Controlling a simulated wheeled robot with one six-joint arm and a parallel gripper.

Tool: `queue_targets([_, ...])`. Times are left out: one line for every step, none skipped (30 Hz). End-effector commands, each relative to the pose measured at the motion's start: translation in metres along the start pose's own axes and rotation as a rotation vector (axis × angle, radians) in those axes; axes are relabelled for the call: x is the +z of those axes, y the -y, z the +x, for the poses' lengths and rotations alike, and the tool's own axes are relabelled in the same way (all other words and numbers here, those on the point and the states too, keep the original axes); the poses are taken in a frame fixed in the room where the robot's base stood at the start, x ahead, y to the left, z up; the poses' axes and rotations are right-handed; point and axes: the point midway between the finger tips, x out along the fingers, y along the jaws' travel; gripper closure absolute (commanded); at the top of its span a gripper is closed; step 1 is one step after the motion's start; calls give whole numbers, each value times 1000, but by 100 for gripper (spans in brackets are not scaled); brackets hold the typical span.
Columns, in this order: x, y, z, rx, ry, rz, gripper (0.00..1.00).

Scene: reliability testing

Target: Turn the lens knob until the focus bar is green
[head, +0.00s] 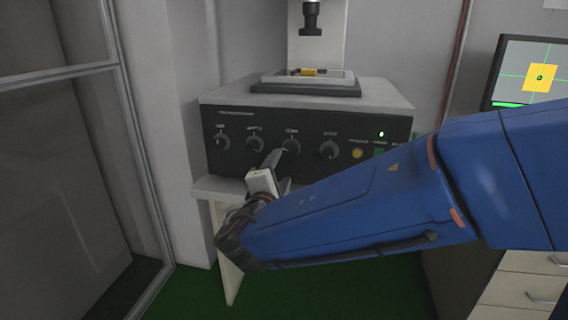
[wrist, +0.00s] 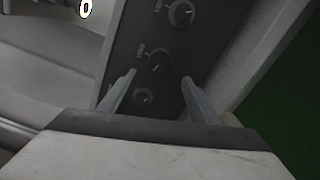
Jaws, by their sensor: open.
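My gripper (head: 281,166) is open and empty in front of the black panel, just below the third knob from the left (head: 291,143). The small label above that knob is too blurred to read surely as the lens knob. In the wrist view my two fingers (wrist: 158,76) stand apart, with a dark knob (wrist: 158,60) seen between and just beyond their tips. I see no contact with it. The monitor (head: 540,78) at the right shows a yellow square with crosshair lines. A short green bar (head: 508,104) shows low on its screen; my arm hides the part below.
Other knobs sit on the same panel: two to the left (head: 255,143) (head: 222,141) and one to the right (head: 329,149). A yellow button (head: 357,153) and a lit green lamp (head: 381,134) are further right. A stage (head: 305,88) stands on top.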

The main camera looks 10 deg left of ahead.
Motion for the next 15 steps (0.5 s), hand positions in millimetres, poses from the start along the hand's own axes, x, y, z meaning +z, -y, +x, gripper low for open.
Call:
queue_targets([-1, 0, -9, 0, -3, -1, 43])
queue_targets([-1, 0, -14, 1, -3, -1, 43])
queue_targets([-1, 0, -20, 1, -4, -2, 43])
queue_targets([-1, 0, -25, 0, -4, -2, 43])
queue_targets([-1, 0, -29, 0, -3, -1, 43])
queue_targets([-1, 0, -35, 1, -3, -1, 43])
queue_targets([-1, 0, -39, 1, -3, -1, 43])
queue_targets([-1, 0, -43, 1, -3, -1, 43])
queue_targets([-1, 0, -48, 0, -3, -1, 43])
queue_targets([-1, 0, -52, 0, -3, -1, 43])
queue_targets([-1, 0, -55, 0, -2, -1, 43])
queue_targets([-1, 0, -58, 0, -3, -1, 43])
queue_targets([-1, 0, -61, 0, -3, -1, 43])
queue_targets([-1, 1, -63, 0, -3, -1, 43])
queue_targets([-1, 1, -66, 0, -2, -1, 43])
